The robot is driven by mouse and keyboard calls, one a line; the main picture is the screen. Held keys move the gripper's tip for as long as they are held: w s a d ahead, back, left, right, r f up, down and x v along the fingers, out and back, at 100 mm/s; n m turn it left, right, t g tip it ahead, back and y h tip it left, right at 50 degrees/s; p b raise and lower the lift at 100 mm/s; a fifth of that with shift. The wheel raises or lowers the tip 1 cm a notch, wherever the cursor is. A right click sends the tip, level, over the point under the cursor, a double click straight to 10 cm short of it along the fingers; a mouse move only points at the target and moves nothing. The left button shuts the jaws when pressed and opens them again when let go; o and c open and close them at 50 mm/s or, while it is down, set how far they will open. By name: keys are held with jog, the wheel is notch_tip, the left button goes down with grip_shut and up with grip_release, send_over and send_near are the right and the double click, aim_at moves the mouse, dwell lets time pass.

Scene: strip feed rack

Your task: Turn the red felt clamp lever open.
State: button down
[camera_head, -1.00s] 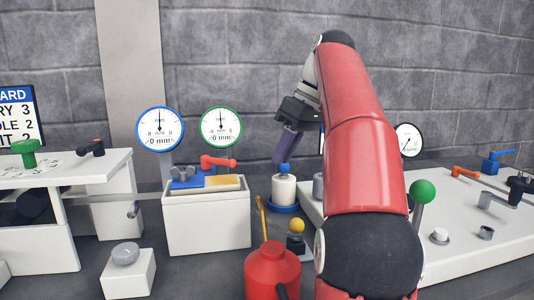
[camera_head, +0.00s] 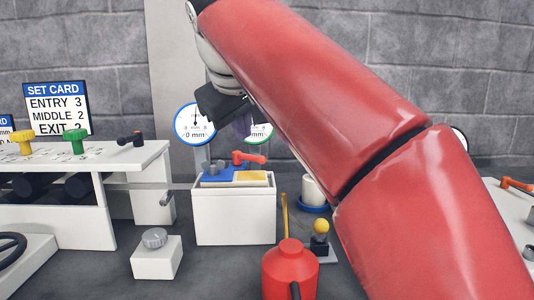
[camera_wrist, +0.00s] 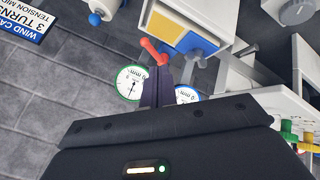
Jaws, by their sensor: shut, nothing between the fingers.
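The red felt clamp lever (camera_head: 248,157) lies across the top of the white felt box (camera_head: 234,218), beside a blue block (camera_head: 220,172) and a yellow felt pad (camera_head: 252,176). In the wrist view the red lever (camera_wrist: 155,52) shows just beyond my fingertips, with the blue and yellow parts above it. My gripper (camera_head: 243,127) is up and behind the lever in the head view, partly hidden by my red arm. Its narrow fingers (camera_wrist: 160,80) are together and empty. I cannot tell whether they touch the lever; they look apart from it in the head view.
Two round gauges, one blue-rimmed (camera_head: 194,124) and one green-rimmed (camera_head: 262,132), stand behind the box. A red oil can (camera_head: 290,272) and a yellow-knobbed switch (camera_head: 321,228) stand in front right. A white block with a grey knob (camera_head: 154,238) is front left.

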aim_at(249, 174)
jog(key=b+x, duration=0.1)
jog(key=x, duration=0.9)
jog(key=shift+b, duration=0.3)
jog(key=shift+s+d, duration=0.1)
jog(key=shift+d, duration=0.05)
jog(key=shift+n+b, duration=0.3)
